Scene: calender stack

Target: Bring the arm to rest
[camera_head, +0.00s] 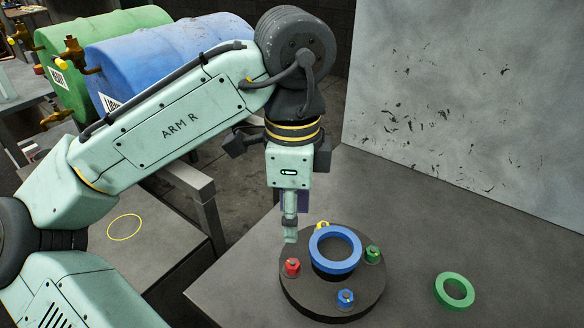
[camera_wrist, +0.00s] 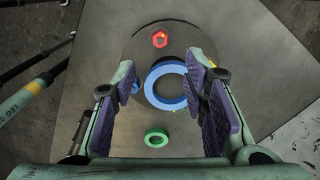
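My gripper (camera_wrist: 165,103) is open in the wrist view, its purple-padded fingers spread wide with nothing between them that they touch. In the head view my gripper (camera_head: 290,228) hangs pointing down, above the left back part of a dark round base (camera_head: 330,303). My arm reaches across from the left. A blue ring (camera_head: 335,250) lies at the middle of the base, apart from the fingers; it also shows in the wrist view (camera_wrist: 150,97). Whether the ring lies flat on the base is hard to tell.
Red (camera_head: 292,267), blue (camera_head: 346,298), green (camera_head: 372,254) and partly hidden yellow (camera_head: 323,226) pegs stand around the base. A green ring (camera_head: 454,291) lies on the table to the right. A grey wall panel (camera_head: 460,100) stands behind. Blue (camera_head: 170,62) and green (camera_head: 75,60) drums lie at back left.

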